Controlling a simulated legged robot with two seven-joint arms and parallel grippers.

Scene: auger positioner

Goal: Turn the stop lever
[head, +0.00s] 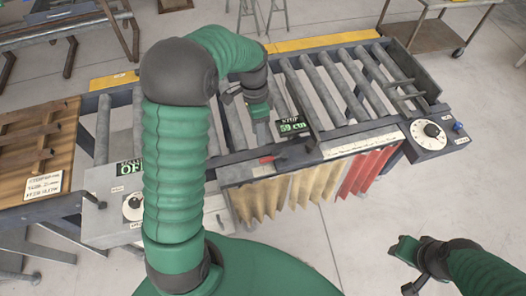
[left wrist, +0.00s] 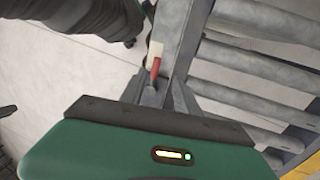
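A lever with a red handle (head: 268,158) sits on the near rail of the roller conveyor, left of the dark stop block (head: 294,152) with its green-lettered sign (head: 293,127). My left gripper (head: 262,128) points down over the rollers, just behind the red handle. In the left wrist view the red handle (left wrist: 155,70) shows just past the gripper's front edge, beside a pale plate on the rail. My right gripper (head: 402,268) is open and empty over the floor, at lower right.
A box with a white dial (head: 431,131) and blue knob is at the conveyor's right end. A grey control box with a dial (head: 133,206) is at left, by a wooden panel (head: 40,150). Yellow and red strip curtains (head: 365,172) hang below the near rail.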

